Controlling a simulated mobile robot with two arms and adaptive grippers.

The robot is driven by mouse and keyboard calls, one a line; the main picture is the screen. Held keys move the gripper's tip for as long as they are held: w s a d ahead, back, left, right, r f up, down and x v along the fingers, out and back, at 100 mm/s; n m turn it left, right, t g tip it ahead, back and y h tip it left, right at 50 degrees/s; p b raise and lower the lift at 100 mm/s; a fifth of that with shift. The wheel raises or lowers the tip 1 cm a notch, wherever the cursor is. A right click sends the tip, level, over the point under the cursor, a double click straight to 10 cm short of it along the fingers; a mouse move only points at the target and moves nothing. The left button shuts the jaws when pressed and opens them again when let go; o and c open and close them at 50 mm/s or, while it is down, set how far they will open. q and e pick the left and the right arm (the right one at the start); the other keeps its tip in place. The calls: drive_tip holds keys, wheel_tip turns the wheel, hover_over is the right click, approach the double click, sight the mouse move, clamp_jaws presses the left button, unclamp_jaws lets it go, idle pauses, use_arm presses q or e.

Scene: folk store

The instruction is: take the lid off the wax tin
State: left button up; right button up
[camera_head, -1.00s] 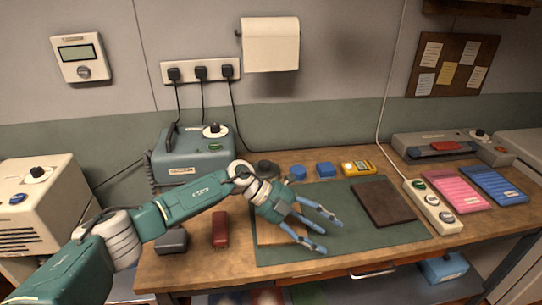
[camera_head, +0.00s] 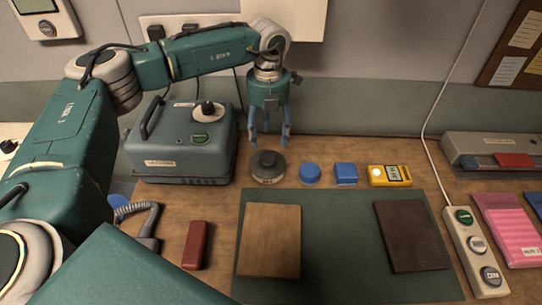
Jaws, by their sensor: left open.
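A dark grey round tin (camera_head: 268,168) with a raised round knob on top sits near the back of the wooden workbench. It looks like the wax tin, with its lid on. My left gripper (camera_head: 269,141) points down just above and behind it, fingers spread and empty. I cannot tell whether a fingertip touches the tin. My right gripper is not in view.
A blue square block (camera_head: 345,174) and a yellow meter (camera_head: 390,176) stand further right. A teal machine (camera_head: 185,145) is close on the left. A green mat (camera_head: 337,245) in front carries a light wood board (camera_head: 270,240) and a dark brown one (camera_head: 412,235).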

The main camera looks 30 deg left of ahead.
sight(268, 157)
use_arm(q)
drive_tip(key=shift+s+f, duration=0.15)
drive_tip(key=shift+f, duration=0.85)
drive_tip(key=f+p, duration=0.2)
drive_tip(key=f, duration=0.3)
drive_tip(key=shift+s, duration=0.2)
drive_tip(key=shift+f, duration=0.4)
drive_tip(key=shift+c, duration=0.3)
drive_tip(key=c, duration=1.2)
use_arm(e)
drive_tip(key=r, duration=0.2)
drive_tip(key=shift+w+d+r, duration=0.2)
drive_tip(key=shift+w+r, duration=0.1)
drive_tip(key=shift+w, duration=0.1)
